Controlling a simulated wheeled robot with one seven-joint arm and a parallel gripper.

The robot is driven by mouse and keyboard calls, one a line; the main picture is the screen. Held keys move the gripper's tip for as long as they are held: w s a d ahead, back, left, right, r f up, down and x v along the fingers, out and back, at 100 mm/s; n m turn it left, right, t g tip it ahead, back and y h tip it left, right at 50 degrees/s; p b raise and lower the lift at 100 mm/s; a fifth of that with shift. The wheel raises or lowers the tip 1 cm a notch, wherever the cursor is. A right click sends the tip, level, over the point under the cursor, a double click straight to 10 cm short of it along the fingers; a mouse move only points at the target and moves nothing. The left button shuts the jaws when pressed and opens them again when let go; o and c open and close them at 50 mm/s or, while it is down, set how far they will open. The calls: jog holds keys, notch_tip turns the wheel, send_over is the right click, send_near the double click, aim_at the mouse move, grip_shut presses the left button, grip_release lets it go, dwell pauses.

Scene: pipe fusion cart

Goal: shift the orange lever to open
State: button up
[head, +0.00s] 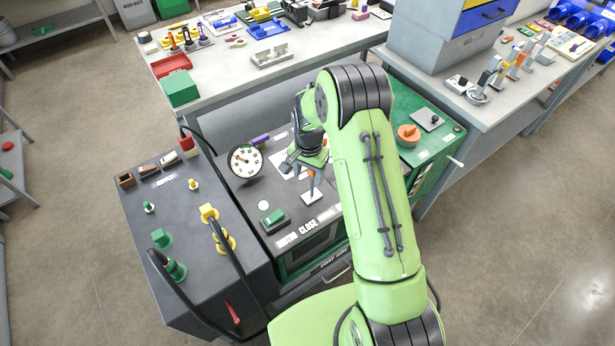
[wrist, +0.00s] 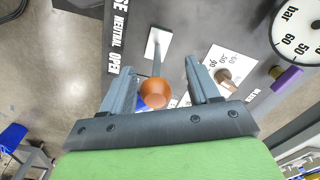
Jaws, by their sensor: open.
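The orange lever is a grey shaft rising from a white plate (wrist: 151,50), topped by a round orange knob (wrist: 155,93). In the wrist view the knob sits between the two fingers of my gripper (wrist: 163,83), which are apart, with a gap visible on each side. The words NEUTRAL and OPEN (wrist: 114,55) are printed beside the lever's plate. I cannot tell exactly which setting the lever stands at. In the head view my gripper (head: 303,166) is over the dark panel, and my arm covers part of the lever area.
A round pressure gauge (head: 245,161) stands on the panel, left of my gripper. A green switch (head: 274,217) is at the panel's front left. A dark unit with yellow fittings (head: 209,212) and black hoses is at the left. An orange knob (head: 408,134) is on the green box at right.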

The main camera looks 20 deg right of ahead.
aim_at(312, 183)
jog(key=shift+d+f, duration=0.15)
jog(key=shift+f, duration=0.4)
jog(key=shift+d+f, duration=0.15)
jog(key=shift+f, duration=0.4)
jog(key=shift+d, duration=0.25)
jog(key=shift+w, duration=0.3)
grip_shut()
